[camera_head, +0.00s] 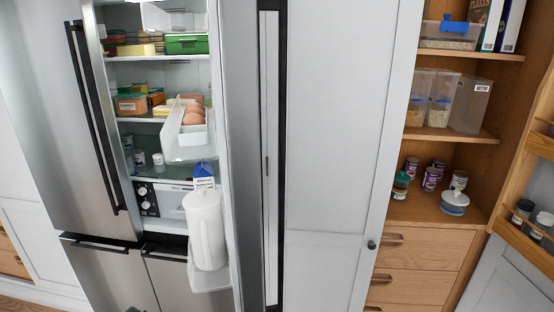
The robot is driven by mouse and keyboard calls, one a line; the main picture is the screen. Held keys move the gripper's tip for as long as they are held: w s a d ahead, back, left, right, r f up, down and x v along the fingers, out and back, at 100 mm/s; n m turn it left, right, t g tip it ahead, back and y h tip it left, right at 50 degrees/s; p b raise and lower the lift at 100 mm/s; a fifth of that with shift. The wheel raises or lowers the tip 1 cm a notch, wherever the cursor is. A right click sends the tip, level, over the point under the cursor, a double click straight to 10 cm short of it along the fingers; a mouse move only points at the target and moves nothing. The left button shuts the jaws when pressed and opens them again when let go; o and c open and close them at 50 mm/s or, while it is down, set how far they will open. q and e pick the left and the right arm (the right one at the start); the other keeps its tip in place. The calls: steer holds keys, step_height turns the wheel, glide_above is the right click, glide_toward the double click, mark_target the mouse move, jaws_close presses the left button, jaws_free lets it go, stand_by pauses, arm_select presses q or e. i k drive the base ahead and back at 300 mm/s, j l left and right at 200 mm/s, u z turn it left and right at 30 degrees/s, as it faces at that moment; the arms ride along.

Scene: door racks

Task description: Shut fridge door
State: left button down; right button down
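The fridge (85,150) stands at the left, with its steel left door shut. Its right door (240,150) is swung wide open toward me and shows nearly edge-on. The inner side of this door carries clear racks. The upper rack (188,145) holds brown eggs, and the lower rack (210,275) holds a white pitcher (205,230) and a blue-topped carton (203,172). The fridge shelves inside show through the gap. Neither of my grippers is recognisable in the view. A small dark shape at the bottom edge is too cut off to identify.
A tall pale cabinet panel (340,130) stands right of the open door. Further right is an open wooden pantry (430,207) with containers, cans and drawers. Its door rack (525,240) with jars reaches out at the far right.

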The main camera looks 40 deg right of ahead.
mark_target(234, 122)
steer(key=k+l+z, duration=0.55)
steer(key=l, duration=0.4)
steer(key=k, duration=0.1)
